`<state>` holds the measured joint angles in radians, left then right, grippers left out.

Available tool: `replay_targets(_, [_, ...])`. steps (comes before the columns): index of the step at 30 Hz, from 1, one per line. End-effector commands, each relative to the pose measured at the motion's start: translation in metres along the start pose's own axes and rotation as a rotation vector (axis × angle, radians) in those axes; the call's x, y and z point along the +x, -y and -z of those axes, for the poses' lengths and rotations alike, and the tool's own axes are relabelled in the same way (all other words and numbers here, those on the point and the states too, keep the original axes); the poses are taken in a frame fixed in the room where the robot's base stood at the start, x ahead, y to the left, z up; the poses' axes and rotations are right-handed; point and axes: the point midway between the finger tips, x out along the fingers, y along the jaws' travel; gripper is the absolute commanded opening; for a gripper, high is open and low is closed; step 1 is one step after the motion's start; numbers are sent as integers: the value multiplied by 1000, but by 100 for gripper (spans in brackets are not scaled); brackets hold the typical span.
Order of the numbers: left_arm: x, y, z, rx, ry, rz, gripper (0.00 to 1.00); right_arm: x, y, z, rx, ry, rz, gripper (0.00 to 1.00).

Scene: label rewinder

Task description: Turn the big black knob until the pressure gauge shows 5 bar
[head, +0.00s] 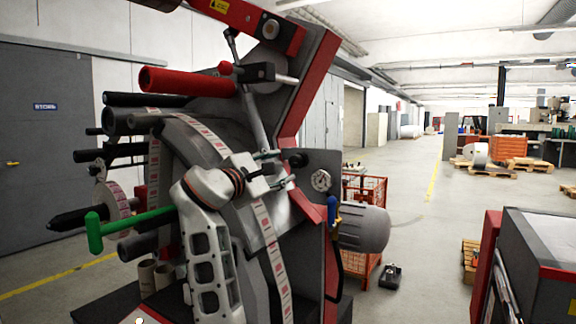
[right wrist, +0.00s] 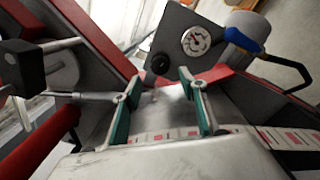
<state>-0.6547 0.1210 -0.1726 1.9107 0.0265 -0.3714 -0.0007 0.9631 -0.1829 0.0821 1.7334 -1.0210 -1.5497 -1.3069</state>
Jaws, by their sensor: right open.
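The black knob (head: 298,160) sits on the grey panel of the label rewinder, up and left of the round pressure gauge (head: 321,180). In the right wrist view the knob (right wrist: 160,63) and the white-faced gauge (right wrist: 196,41) both show beyond the fingertips. The gauge's needle is visible, but its figures are too small to read. My right gripper (head: 283,168) is open and empty, just left of the knob in the head view. In the right wrist view its teal-padded fingers (right wrist: 159,80) are spread, with the knob between and beyond their tips, apparently apart from it. My left gripper is not in view.
The label web (head: 264,222) runs down the machine close to my right arm. Red-and-grey equipment (head: 540,250) stands at the right. The aisle floor between is mostly clear.

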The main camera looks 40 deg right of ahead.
Motion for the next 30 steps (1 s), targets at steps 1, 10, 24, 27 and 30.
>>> replay_targets(1, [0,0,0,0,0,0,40,-11,0,1,0,-3,-2,42])
replay_targets(10, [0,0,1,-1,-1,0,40,-46,0,0,1,-1,0,42])
replay_targets(24, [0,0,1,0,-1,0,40,-49,0,0,1,1,0,42])
replay_targets(27, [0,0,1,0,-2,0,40,-49,0,0,1,1,0,42])
replay_targets(30, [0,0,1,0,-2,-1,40,-49,0,0,1,1,0,42])
